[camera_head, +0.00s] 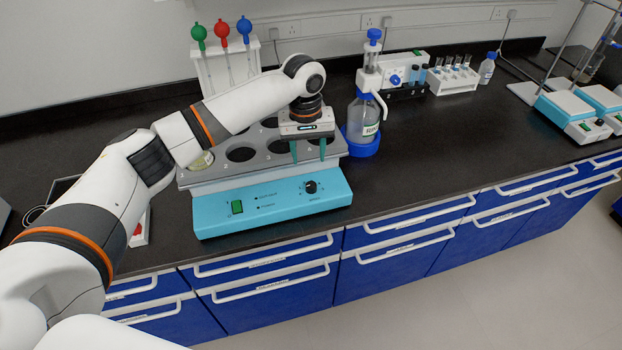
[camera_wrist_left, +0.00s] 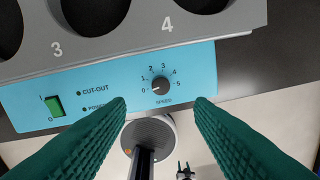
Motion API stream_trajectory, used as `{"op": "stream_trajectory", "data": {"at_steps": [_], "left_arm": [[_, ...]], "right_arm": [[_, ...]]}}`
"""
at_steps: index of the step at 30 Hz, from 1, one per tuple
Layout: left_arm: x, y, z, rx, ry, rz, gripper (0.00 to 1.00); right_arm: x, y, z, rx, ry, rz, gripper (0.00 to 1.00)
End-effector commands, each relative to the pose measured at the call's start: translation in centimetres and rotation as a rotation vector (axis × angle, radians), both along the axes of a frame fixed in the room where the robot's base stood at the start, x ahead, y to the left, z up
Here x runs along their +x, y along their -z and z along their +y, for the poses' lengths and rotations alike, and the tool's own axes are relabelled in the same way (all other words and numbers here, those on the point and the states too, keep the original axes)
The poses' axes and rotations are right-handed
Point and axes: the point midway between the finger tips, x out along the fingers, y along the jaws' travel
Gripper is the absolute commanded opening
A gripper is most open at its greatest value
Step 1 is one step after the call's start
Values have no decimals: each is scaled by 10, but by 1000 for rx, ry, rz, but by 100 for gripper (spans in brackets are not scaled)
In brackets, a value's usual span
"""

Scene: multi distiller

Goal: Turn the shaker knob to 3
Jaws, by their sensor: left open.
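The shaker (camera_head: 270,207) is a light-blue box with a grey holed rack on top, standing on the black bench. Its black speed knob (camera_head: 310,187) is on the right of the front panel. In the left wrist view the knob (camera_wrist_left: 160,86) sits inside a printed scale from 0 to 5, and its white mark appears to point toward 0. My left gripper (camera_head: 308,153) is open and empty, with its green fingers pointing down above and behind the knob. In the left wrist view the fingertips (camera_wrist_left: 160,104) are spread either side of the knob, not touching it.
A green switch (camera_head: 237,207) is left on the panel. In the wrist view, a tiny two-pronged shape (camera_wrist_left: 185,172) may be my right gripper.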

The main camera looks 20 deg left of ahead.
Motion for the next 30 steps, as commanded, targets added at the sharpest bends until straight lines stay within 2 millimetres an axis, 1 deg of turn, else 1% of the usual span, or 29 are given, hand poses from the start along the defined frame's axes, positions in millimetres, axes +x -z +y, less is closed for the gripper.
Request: {"op": "stream_trajectory", "data": {"at_steps": [1, 9, 12, 15, 20, 27, 29, 30], "left_arm": [[-1, 9, 0, 1, 0, 5, 48], [0, 63, -3, 1, 1, 4, 48], [1, 78, -4, 0, 2, 1, 48], [1, 89, -5, 0, 4, 0, 48], [1, 97, -5, 0, 3, -1, 48], [1, 98, -5, -1, 4, -2, 48], [1, 98, -5, -1, 4, -2, 40], [1, 98, -5, -1, 4, -2, 34]], "right_arm": [[0, -5, 0, 0, 0, 0, 46], [1, -16, 0, 0, 0, -1, 46], [1, -19, 0, 0, 0, -1, 46], [1, -20, 0, 0, 0, -1, 46], [1, -21, 0, 0, 0, -1, 46], [1, -21, 0, 0, 0, -1, 46], [1, -21, 0, 0, 0, -1, 46], [1, -21, 0, 0, 0, -1, 46]]}}
